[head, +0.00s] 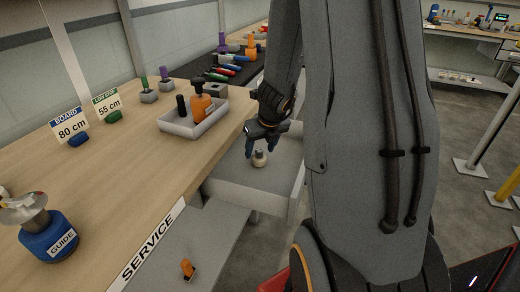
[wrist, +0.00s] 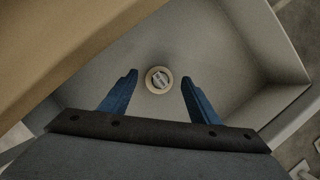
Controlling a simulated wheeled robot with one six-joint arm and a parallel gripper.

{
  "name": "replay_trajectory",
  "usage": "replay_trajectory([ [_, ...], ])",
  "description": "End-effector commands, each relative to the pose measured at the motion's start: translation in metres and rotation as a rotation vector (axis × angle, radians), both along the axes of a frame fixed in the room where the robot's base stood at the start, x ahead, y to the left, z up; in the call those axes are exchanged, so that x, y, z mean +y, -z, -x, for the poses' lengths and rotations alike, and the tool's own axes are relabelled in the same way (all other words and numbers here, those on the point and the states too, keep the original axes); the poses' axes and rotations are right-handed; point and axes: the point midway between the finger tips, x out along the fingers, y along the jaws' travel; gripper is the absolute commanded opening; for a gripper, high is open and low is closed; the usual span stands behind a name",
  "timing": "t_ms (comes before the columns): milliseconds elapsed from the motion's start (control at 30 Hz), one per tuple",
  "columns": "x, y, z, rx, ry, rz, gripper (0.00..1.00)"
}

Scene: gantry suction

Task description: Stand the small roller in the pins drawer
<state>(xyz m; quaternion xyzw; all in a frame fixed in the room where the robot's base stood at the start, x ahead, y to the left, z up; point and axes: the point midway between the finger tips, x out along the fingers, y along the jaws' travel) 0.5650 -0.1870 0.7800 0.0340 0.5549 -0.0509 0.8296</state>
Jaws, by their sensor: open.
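The small roller (head: 260,158) is a cream-coloured round piece with a narrower top. It stands upright on the floor of an open grey drawer (head: 238,192) beside the bench; I see no label that names the drawer. In the wrist view the roller (wrist: 159,80) shows from above as a pale ring with a marked centre. My gripper (head: 263,148) is open, pointing down over the drawer. In the wrist view its blue fingers (wrist: 159,90) lie on either side of the roller, with a clear gap on both sides.
The drawer walls (wrist: 277,37) rise around the gripper, and the wooden bench edge (wrist: 70,55) is close on the left. A grey tray (head: 190,128) with orange and black tools stands on the bench. A blue GUIDE block (head: 50,238) is at front left.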

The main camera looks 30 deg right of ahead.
Motion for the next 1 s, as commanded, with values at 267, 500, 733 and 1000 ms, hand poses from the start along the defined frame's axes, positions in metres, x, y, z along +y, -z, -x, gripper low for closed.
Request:
replay_trajectory([
  [267,0.002,-0.046,0.018,-0.002,0.0,0.001,0.56],
  [500,0.003,-0.075,0.03,-0.002,0.0,0.001,0.56],
  [733,0.005,-0.086,0.035,-0.001,-0.008,0.002,0.56],
  [1000,0.06,-0.098,0.05,0.044,-0.565,0.146,0.56],
])
